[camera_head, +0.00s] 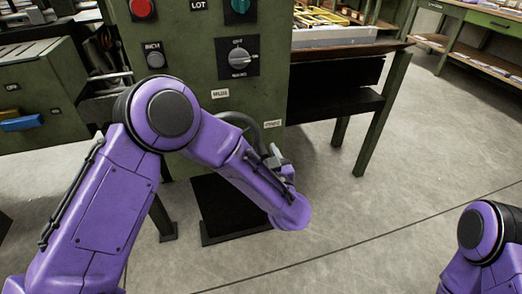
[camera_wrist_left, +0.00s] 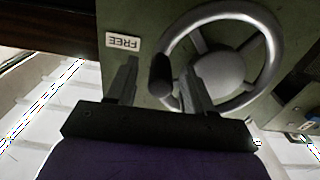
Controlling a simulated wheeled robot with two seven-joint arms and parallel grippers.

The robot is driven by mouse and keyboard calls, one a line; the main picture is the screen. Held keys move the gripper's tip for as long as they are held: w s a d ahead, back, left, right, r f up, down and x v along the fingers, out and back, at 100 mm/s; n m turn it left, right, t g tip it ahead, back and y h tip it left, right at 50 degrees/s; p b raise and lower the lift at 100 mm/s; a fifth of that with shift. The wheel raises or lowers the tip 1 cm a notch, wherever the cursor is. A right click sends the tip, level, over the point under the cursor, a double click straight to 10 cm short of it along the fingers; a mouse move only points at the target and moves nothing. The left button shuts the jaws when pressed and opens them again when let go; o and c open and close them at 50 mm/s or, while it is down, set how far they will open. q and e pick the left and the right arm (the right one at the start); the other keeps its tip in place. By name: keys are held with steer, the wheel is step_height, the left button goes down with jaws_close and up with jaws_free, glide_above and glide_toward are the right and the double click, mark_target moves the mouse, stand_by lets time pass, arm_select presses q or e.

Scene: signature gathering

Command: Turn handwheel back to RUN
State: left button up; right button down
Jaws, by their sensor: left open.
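The grey handwheel (camera_wrist_left: 219,72) is on the green cabinet's front and fills the upper right of the left wrist view. Its dark handle (camera_wrist_left: 160,75) sits at the rim's left side. My left gripper (camera_wrist_left: 160,82) is open, with one finger on each side of the handle in that view. Touch cannot be told. In the head view, part of the handwheel rim (camera_head: 244,120) shows behind my arm, and my left gripper (camera_head: 275,158) is mostly hidden by my wrist. A FREE label (camera_wrist_left: 123,42) appears upside down in the wrist view. My right gripper is out of view.
The green cabinet (camera_head: 270,75) carries a red button (camera_head: 142,8), a selector knob (camera_head: 239,56) and small labels. A bench with a dark shelf (camera_head: 335,104) stands to its right. A black plate (camera_head: 225,208) lies at its foot. Floor at right is clear.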

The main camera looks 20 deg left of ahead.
mark_target(260, 146)
arm_select(q)
steer(key=x, duration=0.3)
steer(key=shift+w+a, duration=0.2)
steer(key=shift+w, duration=0.05)
jaws_close()
